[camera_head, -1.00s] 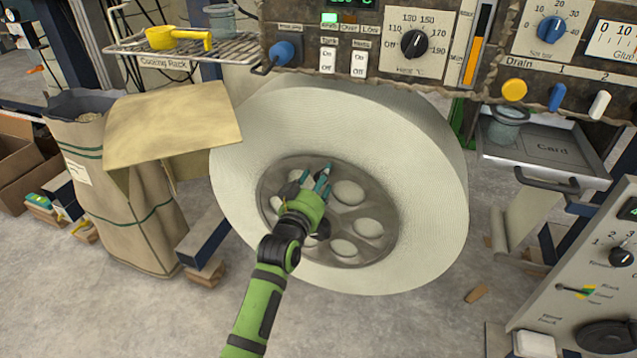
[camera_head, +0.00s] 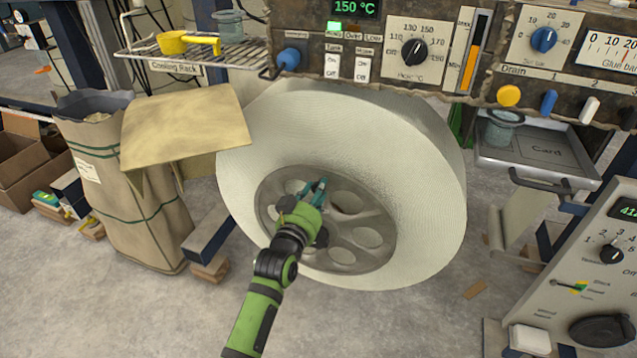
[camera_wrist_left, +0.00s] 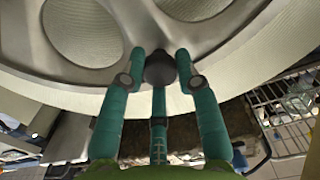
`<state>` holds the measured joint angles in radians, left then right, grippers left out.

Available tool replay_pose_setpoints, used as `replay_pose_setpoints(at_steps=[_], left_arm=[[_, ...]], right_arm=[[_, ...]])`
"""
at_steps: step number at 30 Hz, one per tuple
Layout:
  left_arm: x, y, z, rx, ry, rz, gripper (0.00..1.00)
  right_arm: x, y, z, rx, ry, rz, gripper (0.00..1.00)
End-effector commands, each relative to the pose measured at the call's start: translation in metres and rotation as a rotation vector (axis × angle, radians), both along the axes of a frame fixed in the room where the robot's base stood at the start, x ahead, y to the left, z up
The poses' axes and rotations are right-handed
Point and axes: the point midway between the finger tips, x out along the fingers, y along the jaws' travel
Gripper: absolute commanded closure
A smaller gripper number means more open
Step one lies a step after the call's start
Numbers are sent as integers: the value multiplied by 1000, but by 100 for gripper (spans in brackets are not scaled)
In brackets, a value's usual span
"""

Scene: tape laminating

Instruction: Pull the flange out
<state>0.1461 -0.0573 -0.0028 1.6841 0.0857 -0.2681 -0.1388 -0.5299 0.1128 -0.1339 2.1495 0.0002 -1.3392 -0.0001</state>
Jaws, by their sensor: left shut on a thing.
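The flange (camera_head: 325,233) is a grey round disc with several round holes, set in the middle of a large pale roll (camera_head: 420,180) under the machine panel. My left gripper (camera_head: 318,188), green with teal fingers, is at the upper middle part of the flange. In the left wrist view, its three fingers (camera_wrist_left: 160,85) are closed around a dark rounded knob (camera_wrist_left: 160,68) at the flange's rim. The flange (camera_wrist_left: 85,75) fills the top of that view with its holes. The gripper and forearm cover part of the flange's lower left. My right gripper is not in view.
The machine panel (camera_head: 390,45) hangs over the roll. A cooling rack (camera_head: 190,55) with a yellow scoop (camera_head: 188,43) and a paper sack (camera_head: 125,190) stand at left.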

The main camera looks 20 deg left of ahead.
Motion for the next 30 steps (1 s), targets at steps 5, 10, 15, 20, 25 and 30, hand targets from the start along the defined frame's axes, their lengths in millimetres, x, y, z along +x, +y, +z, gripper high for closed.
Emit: replay_pose_setpoints(at_steps=[5, 10, 15, 20, 25, 30], left_arm=[[-3, 1, 7, 0, -15, 1, 100], [-4, 1, 7, 0, -16, 1, 100], [-4, 0, 6, 0, -16, 1, 48], [-4, 0, 5, 0, -12, 0, 44], [-4, 0, 4, 0, -9, 0, 44], [-16, 1, 2, 1, -7, 0, 44]], right_arm=[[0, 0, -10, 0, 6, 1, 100], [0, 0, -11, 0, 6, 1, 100], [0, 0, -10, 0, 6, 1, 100], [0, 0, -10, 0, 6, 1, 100], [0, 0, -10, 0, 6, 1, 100], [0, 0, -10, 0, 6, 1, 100]])
